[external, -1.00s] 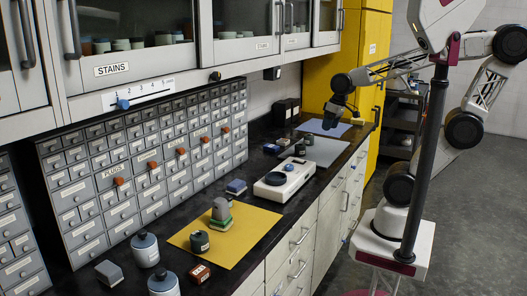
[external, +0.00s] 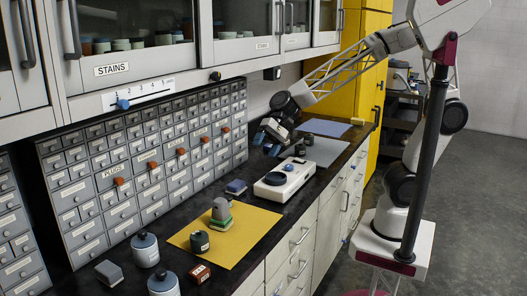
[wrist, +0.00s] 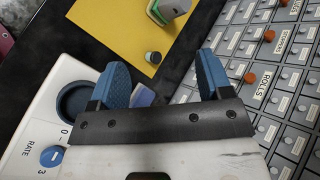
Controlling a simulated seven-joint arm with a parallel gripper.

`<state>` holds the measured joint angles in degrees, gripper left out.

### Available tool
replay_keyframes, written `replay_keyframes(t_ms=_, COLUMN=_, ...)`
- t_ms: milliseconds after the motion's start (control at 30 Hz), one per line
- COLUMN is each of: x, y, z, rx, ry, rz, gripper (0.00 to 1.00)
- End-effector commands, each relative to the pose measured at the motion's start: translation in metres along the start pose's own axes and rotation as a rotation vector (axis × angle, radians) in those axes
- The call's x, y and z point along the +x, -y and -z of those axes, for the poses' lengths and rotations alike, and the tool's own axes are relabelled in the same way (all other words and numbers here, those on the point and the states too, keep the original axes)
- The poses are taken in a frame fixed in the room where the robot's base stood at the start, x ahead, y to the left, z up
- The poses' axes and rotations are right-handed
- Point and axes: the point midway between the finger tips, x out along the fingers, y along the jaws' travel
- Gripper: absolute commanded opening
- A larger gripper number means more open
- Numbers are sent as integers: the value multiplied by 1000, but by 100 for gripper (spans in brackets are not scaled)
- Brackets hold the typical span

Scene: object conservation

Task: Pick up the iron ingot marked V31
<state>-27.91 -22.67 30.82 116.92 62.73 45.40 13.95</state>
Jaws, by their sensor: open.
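No V31 mark is readable in any view, so I cannot tell which piece is the iron ingot. A grey ingot-like block (external: 221,209) sits on top of a green piece on the yellow mat (external: 252,240); part of this stack shows in the wrist view (wrist: 170,10). Another grey block (external: 109,273) lies at the near left of the counter. A small blue-grey block (external: 236,187) lies behind the mat, partly hidden by a finger in the wrist view (wrist: 143,96). My gripper (external: 268,139) is open and empty above the counter, with blue pads showing in the wrist view (wrist: 164,65).
A white device (external: 298,178) with a dark dish stands right of the mat. A dark green jar (external: 199,241) stands on the mat. Grey jars (external: 145,250) and a red-brown block (external: 200,272) are nearer. Drawers (external: 150,165) line the back; cabinets hang above.

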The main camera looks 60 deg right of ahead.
Motion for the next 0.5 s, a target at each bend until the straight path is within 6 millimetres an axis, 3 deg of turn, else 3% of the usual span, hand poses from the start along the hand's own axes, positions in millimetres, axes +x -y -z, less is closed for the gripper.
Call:
replay_keyframes(t_ms=200, x=72, y=37, z=-15, rx=157, ry=84, rz=77, gripper=72)
replay_keyframes(t_ms=500, x=171, y=72, z=-44, rx=393, ry=184, rz=156, gripper=72)
